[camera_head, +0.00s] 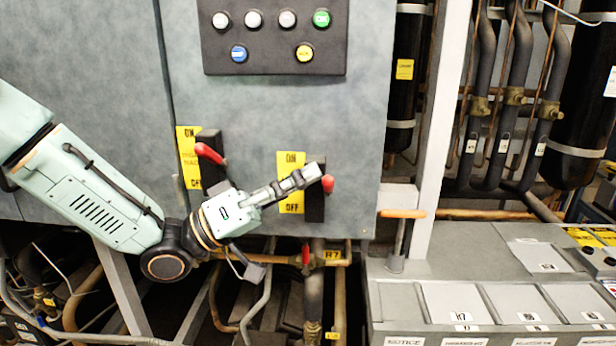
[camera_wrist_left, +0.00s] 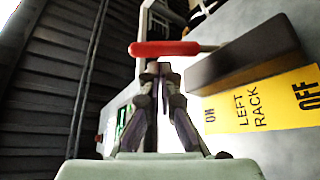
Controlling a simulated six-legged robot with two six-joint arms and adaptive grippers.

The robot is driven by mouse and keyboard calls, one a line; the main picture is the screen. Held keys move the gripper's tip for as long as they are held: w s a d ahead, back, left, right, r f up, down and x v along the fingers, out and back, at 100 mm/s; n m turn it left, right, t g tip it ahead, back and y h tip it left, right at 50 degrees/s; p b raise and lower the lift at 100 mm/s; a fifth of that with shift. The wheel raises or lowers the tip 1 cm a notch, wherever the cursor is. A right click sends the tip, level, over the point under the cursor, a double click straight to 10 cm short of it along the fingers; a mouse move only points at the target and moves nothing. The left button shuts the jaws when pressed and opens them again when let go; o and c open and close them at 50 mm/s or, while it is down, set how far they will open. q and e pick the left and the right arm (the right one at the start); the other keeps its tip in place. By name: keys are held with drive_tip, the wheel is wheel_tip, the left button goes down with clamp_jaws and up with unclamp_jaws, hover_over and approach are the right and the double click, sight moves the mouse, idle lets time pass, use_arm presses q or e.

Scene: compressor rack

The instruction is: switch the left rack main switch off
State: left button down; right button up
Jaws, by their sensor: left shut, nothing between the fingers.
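Two rack switches with red handles sit on the grey panel. The right one has a red handle (camera_head: 328,184) on a black housing (camera_head: 315,210) beside a yellow ON/OFF label (camera_head: 290,160). In the left wrist view the label (camera_wrist_left: 262,103) reads LEFT RACK, beside the dark housing (camera_wrist_left: 245,55) and red handle (camera_wrist_left: 165,48). My left gripper (camera_head: 314,173) is shut and empty. Its fingertips (camera_wrist_left: 160,72) are close to the handle; I cannot tell whether they touch it. The gripper hides part of the label and housing. My right gripper is out of view.
The other switch has a red handle (camera_head: 209,153) and its own yellow label (camera_head: 187,150), left of my gripper. A dark button panel (camera_head: 272,38) is above. Pipes (camera_head: 315,290) run below. An orange-handled lever (camera_head: 402,214) and grey boxes (camera_head: 455,301) are at the right.

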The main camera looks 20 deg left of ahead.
use_arm(q)
drive_tip(key=shift+w+d+r, duration=0.2)
drive_tip(key=shift+w+d, duration=0.05)
drive_tip(key=shift+d, duration=0.3)
drive_tip(key=shift+a, duration=0.2)
drive_tip(key=shift+s+d+m, duration=0.2)
drive_tip(key=shift+s+m, duration=0.05)
drive_tip(key=shift+m, duration=0.05)
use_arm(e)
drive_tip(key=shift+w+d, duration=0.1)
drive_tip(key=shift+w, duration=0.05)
use_arm(q)
drive_tip(key=shift+w+a+f+m+g+h, duration=0.1)
drive_tip(key=shift+w+f+m+g+h, duration=0.05)
drive_tip(key=shift+f+m+g+h, duration=0.15)
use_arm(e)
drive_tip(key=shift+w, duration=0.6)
